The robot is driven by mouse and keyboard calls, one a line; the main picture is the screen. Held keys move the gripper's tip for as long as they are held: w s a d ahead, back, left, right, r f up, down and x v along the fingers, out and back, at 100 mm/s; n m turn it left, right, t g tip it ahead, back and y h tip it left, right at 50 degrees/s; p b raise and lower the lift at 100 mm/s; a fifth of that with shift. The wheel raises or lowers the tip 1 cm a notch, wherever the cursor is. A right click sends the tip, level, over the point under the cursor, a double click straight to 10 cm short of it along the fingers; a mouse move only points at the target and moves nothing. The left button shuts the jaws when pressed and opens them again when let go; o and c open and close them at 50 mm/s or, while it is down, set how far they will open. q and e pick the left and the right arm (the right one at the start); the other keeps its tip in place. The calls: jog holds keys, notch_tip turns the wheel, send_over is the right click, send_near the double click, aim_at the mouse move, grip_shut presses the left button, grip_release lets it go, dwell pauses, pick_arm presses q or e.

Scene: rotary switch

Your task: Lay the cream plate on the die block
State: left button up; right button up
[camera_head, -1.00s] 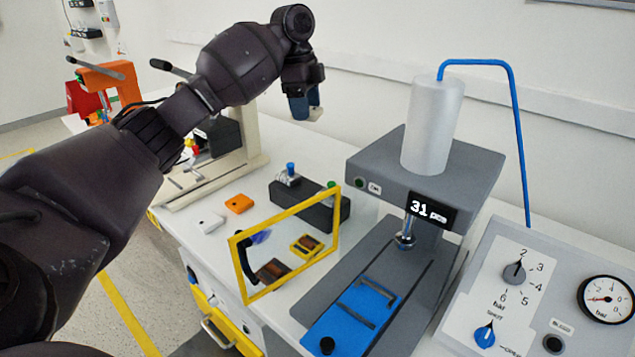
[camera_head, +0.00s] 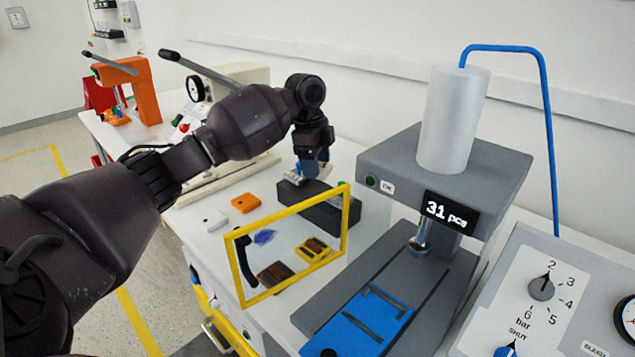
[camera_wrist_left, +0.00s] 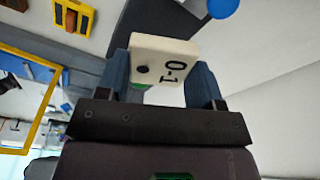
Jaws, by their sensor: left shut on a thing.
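The cream plate (camera_wrist_left: 165,62) is a small slab marked "0-1" with a dark round hole. My left gripper (camera_wrist_left: 165,85) is shut on it, with a jaw on each side. In the head view my left gripper (camera_head: 312,168) is low over the left part of a long dark grey block (camera_head: 322,208), which appears to be the die block. It also shows behind the plate in the wrist view (camera_wrist_left: 150,20), with a blue ball knob (camera_wrist_left: 222,8). The gripper hides the plate's underside, so I cannot tell whether plate and block touch. My right gripper is out of view.
A yellow-framed clear panel (camera_head: 236,270) stands in front of the block. A grey press (camera_head: 440,170) reading "31 pcs" stands to the right, with a blue fixture (camera_head: 345,325) on its bed. Orange (camera_head: 245,203) and white (camera_head: 213,219) pieces lie left of the block.

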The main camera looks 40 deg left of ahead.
aim_at(316, 191)
pick_arm(q)
notch_tip(316, 191, down, 5)
jog(key=shift+f+b, duration=0.2)
jog(key=shift+b, duration=0.4)
jog(key=shift+r, duration=0.15)
jog(key=o, duration=0.9)
